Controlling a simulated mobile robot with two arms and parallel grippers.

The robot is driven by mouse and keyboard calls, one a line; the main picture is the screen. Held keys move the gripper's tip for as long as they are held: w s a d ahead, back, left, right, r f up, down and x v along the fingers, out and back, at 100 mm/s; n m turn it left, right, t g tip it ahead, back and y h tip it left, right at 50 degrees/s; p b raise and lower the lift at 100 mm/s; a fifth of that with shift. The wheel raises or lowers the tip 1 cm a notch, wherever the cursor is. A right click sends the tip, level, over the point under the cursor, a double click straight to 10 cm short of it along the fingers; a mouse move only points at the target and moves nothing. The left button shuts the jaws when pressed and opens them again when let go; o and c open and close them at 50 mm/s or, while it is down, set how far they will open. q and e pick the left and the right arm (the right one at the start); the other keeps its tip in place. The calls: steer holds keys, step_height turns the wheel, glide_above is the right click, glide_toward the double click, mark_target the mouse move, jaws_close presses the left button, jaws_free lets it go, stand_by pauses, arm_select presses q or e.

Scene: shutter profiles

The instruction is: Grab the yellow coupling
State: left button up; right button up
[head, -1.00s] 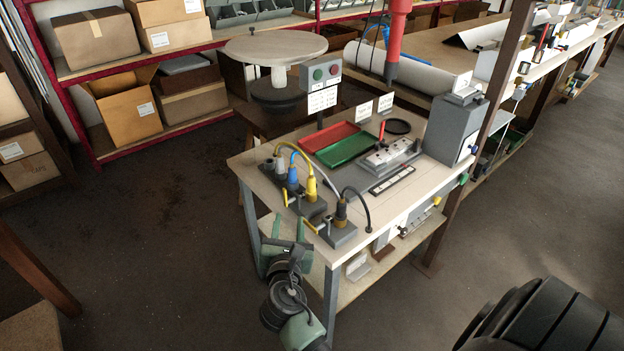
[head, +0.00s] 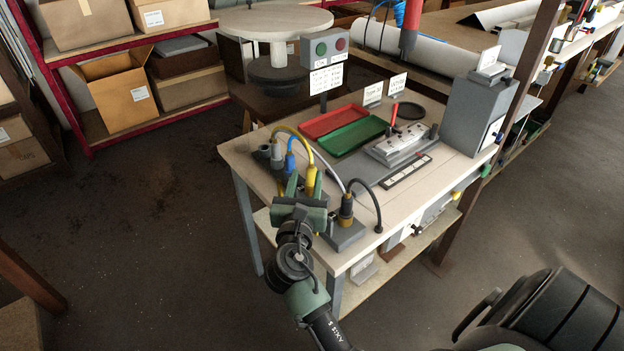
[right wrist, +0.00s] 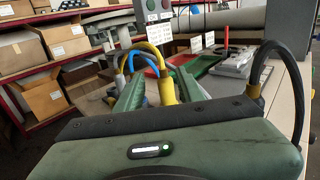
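The yellow coupling (head: 311,180) stands upright in a dark holder at the front left of the bench, with a yellow hose curving up from it. In the right wrist view the yellow coupling (right wrist: 166,90) shows between my two green fingers, nearer the right one. My right gripper (head: 305,187) is open at the coupling's near side; its body hides the holder's lower part. The wrist view also shows the open right gripper (right wrist: 160,88). I cannot tell whether a finger touches the coupling. My left gripper is out of view.
A blue coupling (head: 290,162) and a grey one (head: 276,155) stand left of the yellow one. A black-hosed coupling (head: 346,208) stands close at the right. Red (head: 334,121) and green (head: 352,136) trays lie behind. The floor at left is clear.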

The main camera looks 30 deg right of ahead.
mark_target(312, 162)
steer(key=b+x, duration=0.1)
steer(key=x, duration=0.3)
steer(key=shift+w+d, duration=0.2)
steer(key=shift+w, duration=0.05)
steer(key=b+x, duration=0.1)
steer(key=x, duration=0.2)
steer(key=b+x, duration=0.1)
steer(key=x, duration=0.1)
steer(key=shift+s+d+f+b, duration=0.1)
steer(key=shift+f+b, duration=0.25)
steer(key=shift+d, duration=0.1)
steer(key=shift+r, duration=0.15)
jaws_close()
